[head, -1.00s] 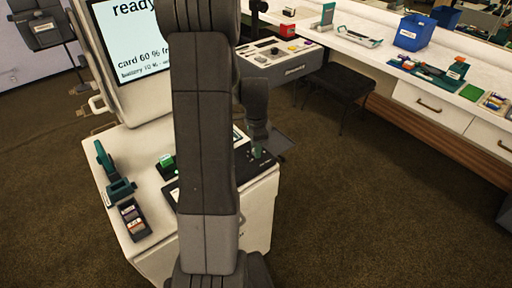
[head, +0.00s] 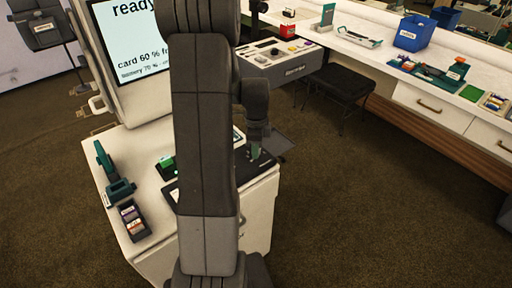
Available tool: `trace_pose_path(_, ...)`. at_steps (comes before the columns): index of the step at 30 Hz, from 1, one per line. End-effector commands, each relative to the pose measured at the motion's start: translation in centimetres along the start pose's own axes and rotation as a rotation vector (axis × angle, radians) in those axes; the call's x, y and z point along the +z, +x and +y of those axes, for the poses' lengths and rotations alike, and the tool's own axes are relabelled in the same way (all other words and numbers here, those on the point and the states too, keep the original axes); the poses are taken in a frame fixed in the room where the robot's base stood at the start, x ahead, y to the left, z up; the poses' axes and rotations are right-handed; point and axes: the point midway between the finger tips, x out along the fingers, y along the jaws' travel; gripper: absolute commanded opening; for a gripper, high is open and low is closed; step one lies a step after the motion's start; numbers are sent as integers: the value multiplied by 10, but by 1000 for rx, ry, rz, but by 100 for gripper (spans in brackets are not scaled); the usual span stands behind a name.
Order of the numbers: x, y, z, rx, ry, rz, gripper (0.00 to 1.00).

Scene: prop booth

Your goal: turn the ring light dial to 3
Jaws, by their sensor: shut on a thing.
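The black control panel (head: 240,172) lies on the right part of the white cabinet top, partly hidden behind my arm. My gripper (head: 255,153) points down over the panel's right part. It is shut on a small green knob there, taken as the ring light dial; the fingers hide most of it. The dial's marks and pointer are too small to read.
A lit screen (head: 128,40) stands at the cabinet's back. A green block (head: 167,162), a teal hand tool (head: 115,178) and a dark tray of small items (head: 133,219) sit on the left. A white counter (head: 385,62) runs behind, with a black stool (head: 338,84) before it.

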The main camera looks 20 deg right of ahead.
Motion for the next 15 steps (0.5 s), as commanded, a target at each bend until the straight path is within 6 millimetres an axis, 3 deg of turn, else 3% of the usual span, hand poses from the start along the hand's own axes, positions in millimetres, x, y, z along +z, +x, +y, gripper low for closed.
trace_pose_path(6,0,-1,-1,-5,-2,0,3)
trace_pose_path(7,0,-1,-1,-5,-2,0,32)
trace_pose_path(9,0,-1,-1,-4,-2,0,46)
trace_pose_path(15,0,-1,-1,-2,-2,0,48)
